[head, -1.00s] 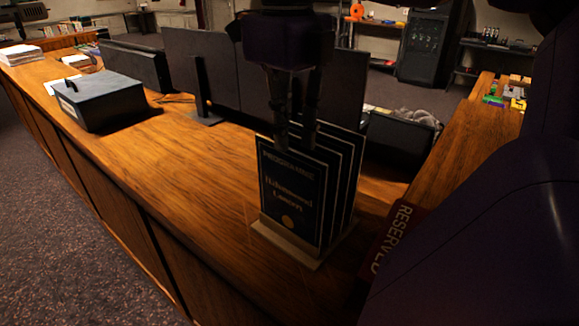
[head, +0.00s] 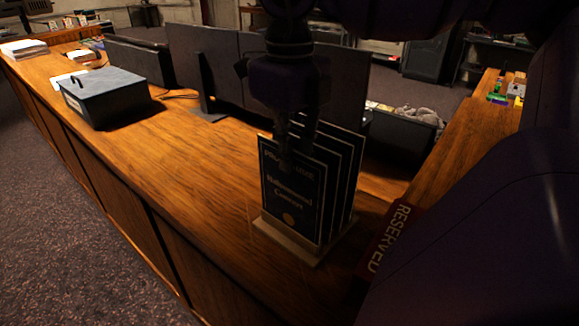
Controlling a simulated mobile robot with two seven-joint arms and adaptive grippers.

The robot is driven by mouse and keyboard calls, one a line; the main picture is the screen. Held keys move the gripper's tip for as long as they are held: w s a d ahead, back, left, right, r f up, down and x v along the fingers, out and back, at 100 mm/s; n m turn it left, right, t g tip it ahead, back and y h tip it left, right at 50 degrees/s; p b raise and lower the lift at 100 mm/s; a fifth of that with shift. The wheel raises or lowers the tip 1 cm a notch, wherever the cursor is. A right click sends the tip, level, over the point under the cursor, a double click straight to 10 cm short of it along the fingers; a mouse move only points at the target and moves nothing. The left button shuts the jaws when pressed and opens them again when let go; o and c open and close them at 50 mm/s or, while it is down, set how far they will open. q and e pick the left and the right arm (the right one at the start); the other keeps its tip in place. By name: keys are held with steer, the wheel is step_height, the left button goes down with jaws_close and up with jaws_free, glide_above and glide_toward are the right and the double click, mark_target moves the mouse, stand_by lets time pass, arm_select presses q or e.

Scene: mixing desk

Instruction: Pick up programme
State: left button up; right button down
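Several dark programmes stand upright one behind another in a light-coloured holder (head: 287,242) on the wooden desk. The front programme (head: 291,195) has pale lettering, a pale border and a gold seal. My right gripper (head: 290,148) comes down from above onto its top edge. One dark finger overlaps the front cover's upper part, hiding some of the heading. The other finger is mostly hidden in shadow, so I cannot tell whether they are closed on the programme. The programme still stands in the holder. My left gripper is not in view.
A red RESERVED sign (head: 388,240) lies right of the holder, beside my arm. Dark monitors (head: 205,70) stand behind. A dark box (head: 105,98) sits on the left of the desk (head: 190,160). The desk between box and holder is clear.

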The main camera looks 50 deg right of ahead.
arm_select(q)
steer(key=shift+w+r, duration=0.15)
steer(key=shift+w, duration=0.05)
arm_select(e)
steer(key=shift+r, duration=0.15)
steer(key=shift+r, duration=0.6)
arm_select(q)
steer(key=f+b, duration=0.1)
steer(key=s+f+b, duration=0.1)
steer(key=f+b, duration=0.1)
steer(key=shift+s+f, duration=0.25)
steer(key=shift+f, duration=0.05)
arm_select(e)
steer(key=s+a+r, duration=0.8)
steer(key=a+r, duration=0.3)
steer(key=shift+a+r, duration=0.25)
steer(key=shift+r, duration=0.05)
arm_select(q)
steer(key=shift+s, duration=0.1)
